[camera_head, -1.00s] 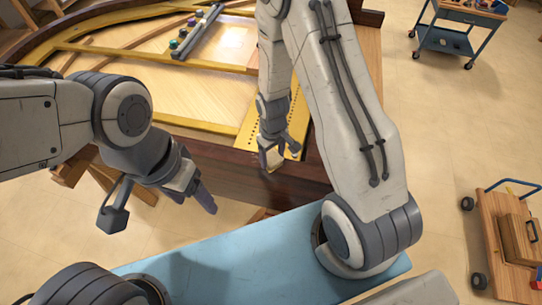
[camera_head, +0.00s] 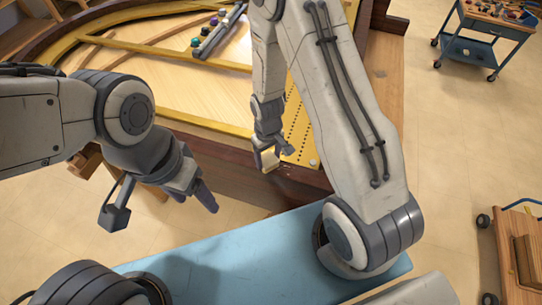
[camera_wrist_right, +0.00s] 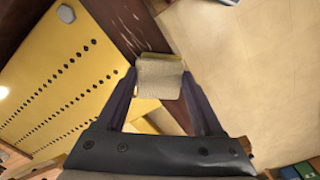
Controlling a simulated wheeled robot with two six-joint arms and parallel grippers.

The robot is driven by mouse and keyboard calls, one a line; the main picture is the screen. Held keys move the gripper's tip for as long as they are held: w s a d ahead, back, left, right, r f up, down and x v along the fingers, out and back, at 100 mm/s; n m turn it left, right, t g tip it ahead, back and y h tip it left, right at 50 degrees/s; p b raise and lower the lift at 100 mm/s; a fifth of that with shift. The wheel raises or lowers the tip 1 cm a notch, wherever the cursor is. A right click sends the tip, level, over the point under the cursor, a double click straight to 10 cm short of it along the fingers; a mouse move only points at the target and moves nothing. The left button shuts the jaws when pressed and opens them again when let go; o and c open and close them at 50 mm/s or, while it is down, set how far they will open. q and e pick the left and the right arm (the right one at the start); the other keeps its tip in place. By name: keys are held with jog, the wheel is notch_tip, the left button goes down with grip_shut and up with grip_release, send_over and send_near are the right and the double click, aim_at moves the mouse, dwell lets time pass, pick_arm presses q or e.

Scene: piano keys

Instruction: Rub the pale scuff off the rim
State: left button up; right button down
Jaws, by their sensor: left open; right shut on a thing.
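The piano's dark brown rim (camera_head: 312,182) runs below the gold plate, and it crosses the right wrist view (camera_wrist_right: 108,22). The pale scuff (camera_wrist_right: 143,36) shows there as thin light streaks on the rim, just beyond the pad. My right gripper (camera_head: 266,154) is shut on a beige pad (camera_wrist_right: 160,76), held between both fingertips. The pad also shows in the head view (camera_head: 267,161), at the rim's inner edge. I cannot tell whether it touches the rim. My left gripper (camera_head: 204,196) is open and empty, off to the left in front of the piano.
The gold plate (camera_head: 300,138) with rows of holes lies beside the right gripper. A dark bar with small coloured pieces (camera_head: 222,32) lies across the piano. A blue tool cart (camera_head: 492,24) and a wooden trolley (camera_head: 520,240) stand on the right. Floor between them is clear.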

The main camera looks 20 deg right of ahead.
aim_at(269, 159)
notch_tip(269, 159, up, 3)
jog(key=shift+d+r+p, duration=0.1)
jog(key=shift+r+p, duration=0.05)
jog(key=shift+p, duration=1)
jog(key=shift+w+a+r+p, duration=0.15)
jog(key=shift+a+r+p, duration=0.1)
jog(key=shift+r+p, duration=0.4)
jog(key=shift+d+r+p, duration=0.1)
jog(key=shift+r+p, duration=0.45)
jog(key=shift+r, duration=0.25)
jog(key=shift+r+p, duration=0.7)
jog(key=shift+r, duration=0.15)
